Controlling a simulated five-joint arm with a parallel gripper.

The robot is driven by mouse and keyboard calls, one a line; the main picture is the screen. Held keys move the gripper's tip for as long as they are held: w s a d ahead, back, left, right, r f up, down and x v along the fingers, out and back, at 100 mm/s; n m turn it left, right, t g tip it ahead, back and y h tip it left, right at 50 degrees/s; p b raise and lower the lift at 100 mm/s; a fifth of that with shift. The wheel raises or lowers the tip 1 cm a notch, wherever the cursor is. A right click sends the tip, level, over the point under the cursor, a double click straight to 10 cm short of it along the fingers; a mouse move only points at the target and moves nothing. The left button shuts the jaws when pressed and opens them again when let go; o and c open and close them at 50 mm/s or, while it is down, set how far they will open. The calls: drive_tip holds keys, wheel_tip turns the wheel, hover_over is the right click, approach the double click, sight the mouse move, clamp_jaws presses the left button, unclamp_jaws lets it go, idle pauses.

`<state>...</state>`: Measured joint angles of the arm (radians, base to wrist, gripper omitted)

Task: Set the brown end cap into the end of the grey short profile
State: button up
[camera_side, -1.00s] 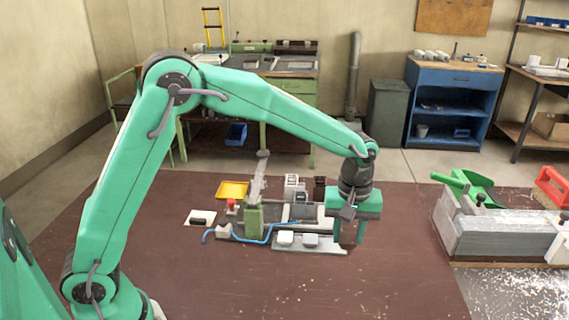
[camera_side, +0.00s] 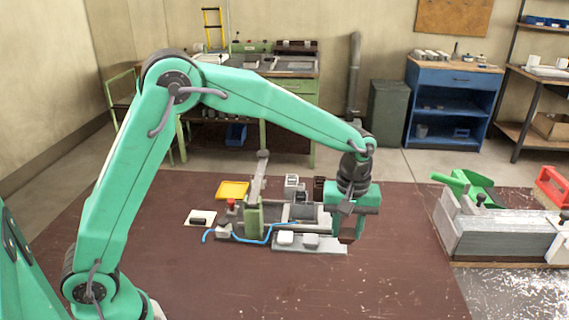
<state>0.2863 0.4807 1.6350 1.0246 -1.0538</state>
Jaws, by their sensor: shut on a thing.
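My gripper (camera_side: 348,232) is at the right end of the clamp fixture, pointing down and shut. A small brown piece, which I take for the brown end cap (camera_side: 348,239), shows low between the jaws; the fingers hide most of it. A grey profile piece, likely the short profile (camera_side: 304,212), lies in the fixture just left of my gripper. Its right end is partly hidden by the gripper, so I cannot tell whether the cap touches it. The green clamp post (camera_side: 254,218) stands at the left of the fixture.
A grey plate (camera_side: 335,249) with two white blocks lies in front. Upright grey and dark brown profile pieces (camera_side: 319,188) stand behind. A yellow tray (camera_side: 233,190), a red knob (camera_side: 231,203) and a blue hose (camera_side: 262,239) are left. The front of the table is clear.

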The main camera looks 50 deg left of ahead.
drive_tip(key=w+a, duration=0.3)
drive_tip(key=a, duration=0.8)
drive_tip(key=w+a, duration=0.3)
drive_tip(key=a, duration=0.8)
drive_tip(key=shift+w+r, duration=0.3)
drive_tip(key=shift+r, duration=0.15)
drive_tip(key=shift+f, duration=0.15)
drive_tip(key=shift+f, duration=1.9)
drive_tip(key=shift+f, duration=0.55)
drive_tip(key=o, duration=1.5)
